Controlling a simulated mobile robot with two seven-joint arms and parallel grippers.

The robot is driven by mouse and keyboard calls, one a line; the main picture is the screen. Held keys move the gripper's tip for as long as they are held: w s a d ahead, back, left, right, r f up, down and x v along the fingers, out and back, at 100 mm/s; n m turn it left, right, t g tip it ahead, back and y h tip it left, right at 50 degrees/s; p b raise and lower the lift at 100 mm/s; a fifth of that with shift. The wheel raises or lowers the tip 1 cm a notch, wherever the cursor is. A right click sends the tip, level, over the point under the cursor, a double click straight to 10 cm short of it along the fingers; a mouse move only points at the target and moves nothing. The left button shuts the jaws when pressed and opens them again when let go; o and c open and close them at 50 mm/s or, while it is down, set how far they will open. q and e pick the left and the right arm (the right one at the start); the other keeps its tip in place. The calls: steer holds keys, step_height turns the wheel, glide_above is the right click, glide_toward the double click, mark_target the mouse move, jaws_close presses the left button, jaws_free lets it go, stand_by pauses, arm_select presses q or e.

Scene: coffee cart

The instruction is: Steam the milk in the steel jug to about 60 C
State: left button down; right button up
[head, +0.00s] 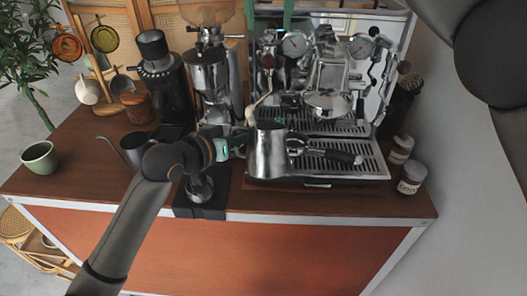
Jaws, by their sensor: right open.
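The steel jug (270,152) is upright at the front left of the espresso machine (333,181), over or on the left end of its drip tray. I cannot tell whether it rests there. The steam wand (262,99) comes down at the jug's upper left; its tip is hard to make out. The jug's inside and milk are not visible.
A grinder (207,78) and a black grinder (170,95) stand left of the machine. A tamper (200,188) stands on a dark mat. A grey kettle (134,150) and a green cup (40,158) are left. A portafilter (345,157) lies over the tray. Jars (411,178) stand right.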

arm_select(q)
steer(key=shift+s+d+f+b, duration=0.1)
steer(key=shift+s+f+b, duration=0.25)
steer(key=shift+s+f, duration=3.35)
arm_select(e)
steer(key=shift+f, duration=0.35)
arm_select(q)
steer(key=shift+s+r, duration=0.1)
steer(key=shift+r, duration=0.05)
arm_select(e)
steer(key=shift+r+p, duration=1.9)
arm_select(q)
steer(key=s+r+p, duration=0.1)
steer(key=s+r, duration=0.1)
steer(key=s, duration=0.5)
steer(key=shift+s, duration=0.15)
arm_select(e)
steer(key=shift+r, duration=0.6)
arm_select(q)
steer(key=shift+s, duration=0.1)
